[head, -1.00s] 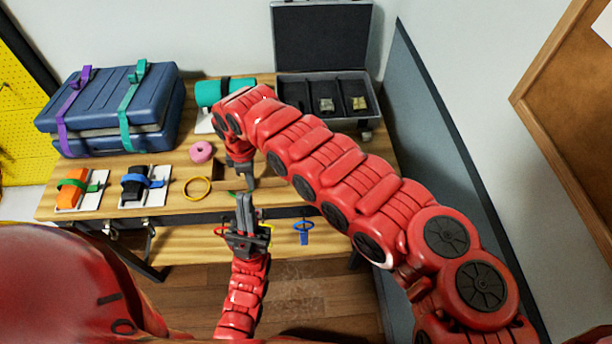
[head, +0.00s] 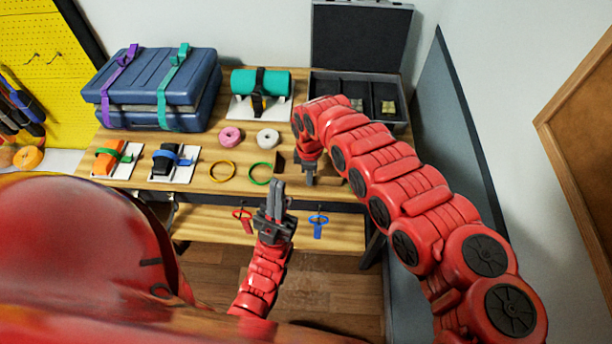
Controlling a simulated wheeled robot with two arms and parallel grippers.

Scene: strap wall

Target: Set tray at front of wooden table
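The wooden table (head: 205,178) stands against the wall. A dark brown piece (head: 279,160), which looks like an edge of the tray, shows just left of my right gripper (head: 311,181) near the table's front. Most of the tray is hidden or blends with the wood. My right gripper points down and seems shut on the tray, since the piece moves with it; the contact is not clear. My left gripper (head: 277,188) points up in front of the table edge, its fingers together with nothing visible between them.
Yellow (head: 222,163) and green (head: 251,178) rings lie at the front, near pink (head: 230,129) and white (head: 268,131) rolls. A blue case (head: 150,78), a teal roll (head: 248,82) and an open grey case (head: 392,123) stand behind. A lower shelf (head: 342,232) juts out below.

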